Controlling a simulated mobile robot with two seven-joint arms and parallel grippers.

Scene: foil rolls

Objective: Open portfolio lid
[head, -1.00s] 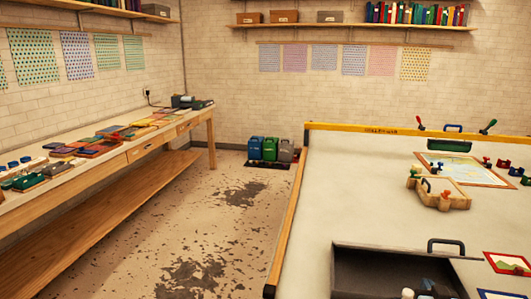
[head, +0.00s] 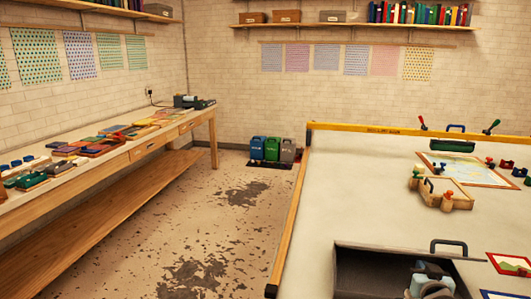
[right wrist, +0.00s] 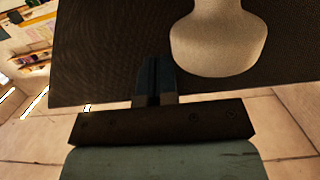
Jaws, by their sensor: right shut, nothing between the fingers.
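A dark, box-like shape (head: 372,272) that may be the portfolio sits at the near edge of the pale table. A black handle (head: 449,244) stands behind it. I cannot tell whether its lid is open. My right gripper (head: 430,272) is low in the head view, in front of the dark shape's right part. In the right wrist view my right gripper (right wrist: 153,65) is shut and empty, in front of a dark textured panel (right wrist: 100,60). I cannot tell whether the fingers touch it. My left gripper is in neither view.
The pale table (head: 350,200) has a wide clear area. A workbench (head: 60,185) is at left, with open floor (head: 220,230) between. A beige rounded shape (right wrist: 218,40) shows beside my right fingers.

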